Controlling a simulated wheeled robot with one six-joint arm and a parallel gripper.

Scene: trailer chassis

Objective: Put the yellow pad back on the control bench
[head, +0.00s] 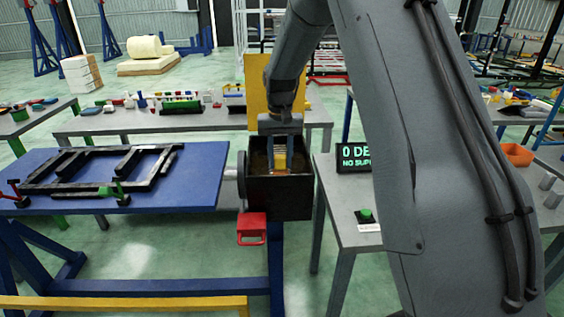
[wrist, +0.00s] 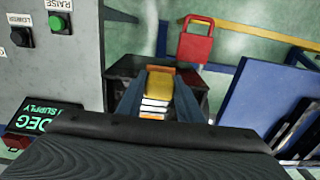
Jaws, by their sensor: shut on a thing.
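My gripper (head: 283,168) points down at the dark open box (head: 280,198) and is shut on the yellow pad (head: 280,160). In the wrist view the yellow pad (wrist: 159,82) sits between the two blue-grey fingers, with white and orange bands beside it. The pad is at the box's opening; I cannot tell whether it touches the box. The control bench (head: 340,205) is the grey table right of the box. It carries a black display (head: 355,158) with green text and a green button (head: 366,214). The wrist view shows its top (wrist: 60,75) at left.
A blue table (head: 195,195) with a black frame (head: 100,170) lies left of the box. A long grey bench (head: 190,122) with small items stands behind. The control bench has bare room around its button.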

